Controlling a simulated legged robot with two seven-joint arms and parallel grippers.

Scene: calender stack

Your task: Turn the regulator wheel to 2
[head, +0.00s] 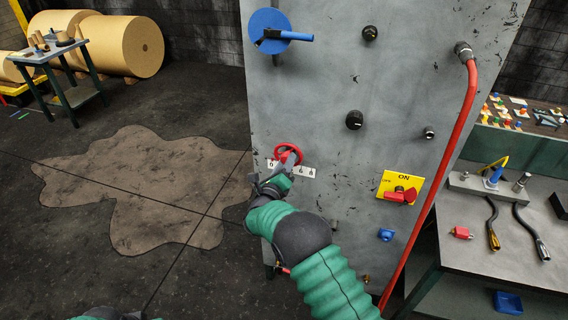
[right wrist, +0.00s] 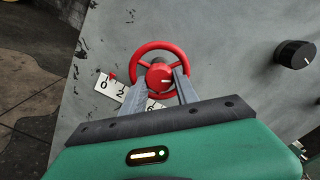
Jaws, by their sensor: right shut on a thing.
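The red regulator wheel (head: 288,150) sits low on the left part of the grey panel. It also shows in the right wrist view (right wrist: 146,50). A white number scale (head: 304,172) lies at its lower edge; in the wrist view the scale (right wrist: 108,85) shows 0 and 2, with higher marks partly hidden by my fingers. A small red pointer stands at the scale between 0 and 2. My right gripper (head: 283,168) is at the wheel, its two fingers (right wrist: 160,78) shut on it on either side of the hub. My left gripper is out of view.
The grey panel (head: 330,100) also bears a blue handle (head: 270,30), black knobs (head: 354,120) and a yellow ON plate with a red switch (head: 400,188). A red pipe (head: 440,160) runs down its right side. A workbench (head: 510,240) with tools stands at the right.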

